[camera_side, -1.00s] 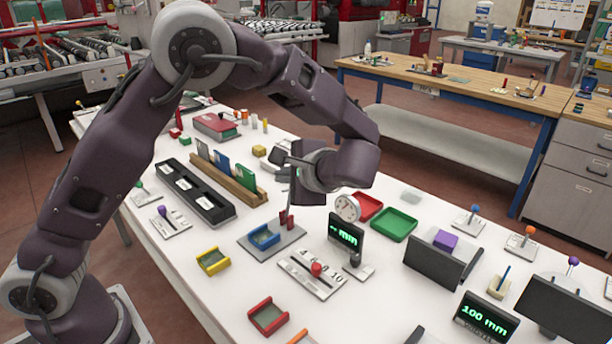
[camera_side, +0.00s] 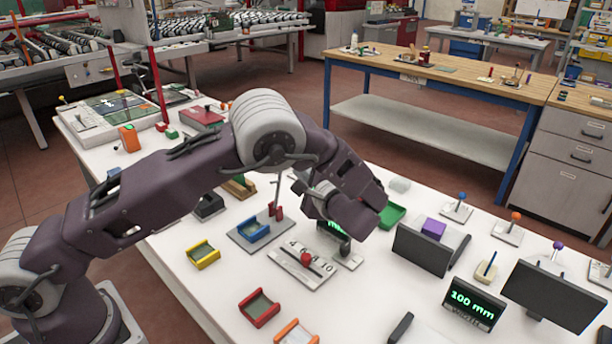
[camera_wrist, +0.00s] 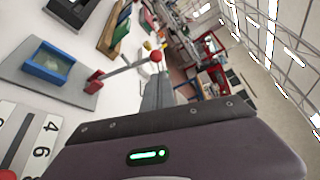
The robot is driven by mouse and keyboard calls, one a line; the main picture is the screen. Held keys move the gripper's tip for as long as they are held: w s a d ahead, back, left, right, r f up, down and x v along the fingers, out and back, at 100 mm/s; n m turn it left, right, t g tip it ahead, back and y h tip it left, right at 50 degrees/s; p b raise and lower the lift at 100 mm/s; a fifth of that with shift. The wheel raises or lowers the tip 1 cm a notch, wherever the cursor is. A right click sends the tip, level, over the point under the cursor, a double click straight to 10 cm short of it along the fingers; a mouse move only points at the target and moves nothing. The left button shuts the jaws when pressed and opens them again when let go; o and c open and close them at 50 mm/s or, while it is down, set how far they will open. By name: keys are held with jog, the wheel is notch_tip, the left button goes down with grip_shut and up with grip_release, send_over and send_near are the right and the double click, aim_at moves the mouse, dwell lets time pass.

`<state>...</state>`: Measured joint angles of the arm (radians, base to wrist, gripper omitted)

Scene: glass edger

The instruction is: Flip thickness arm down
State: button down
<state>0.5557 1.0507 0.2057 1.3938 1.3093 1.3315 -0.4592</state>
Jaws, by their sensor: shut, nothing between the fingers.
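The thickness arm (camera_wrist: 130,66) is a thin grey rod with a red ball at its end, on a red hinge block (camera_wrist: 95,80) beside the blue tray (camera_wrist: 50,64). In the side view the rod (camera_side: 277,190) stands roughly upright from the red posts behind the blue tray (camera_side: 253,230). My gripper (camera_wrist: 158,78) is shut and empty. In the wrist view its fingers appear just below the red ball; I cannot tell whether they touch it. In the side view my gripper (camera_side: 298,180) is just right of the rod, and its fingertips are hard to make out.
A scale plate (camera_side: 290,262) with a red knob is in front of my wrist. Dark panels (camera_side: 420,250) stand to the right, and yellow (camera_side: 203,255) and red (camera_side: 260,308) trays in front.

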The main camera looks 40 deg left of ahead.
jog(key=x, duration=0.5)
jog(key=shift+s, duration=0.15)
jog(key=s+f+n, duration=0.1)
jog(key=s, duration=0.3)
jog(key=s+f+n+t+y, duration=0.1)
jog(key=s+n, duration=0.1)
jog(key=s, duration=0.3)
jog(key=s+f+n+y, duration=0.1)
jog(key=s+f, duration=0.1)
jog(key=s, duration=0.3)
jog(key=f+n, duration=0.1)
jog(key=s+f+n+y, duration=0.1)
jog(key=shift+s+f+n+t, duration=0.1)
jog(key=shift+s+n+t, duration=0.2)
jog(key=shift+n, duration=0.1)
jog(key=shift+s+f, duration=0.2)
jog(key=shift+f, duration=0.4)
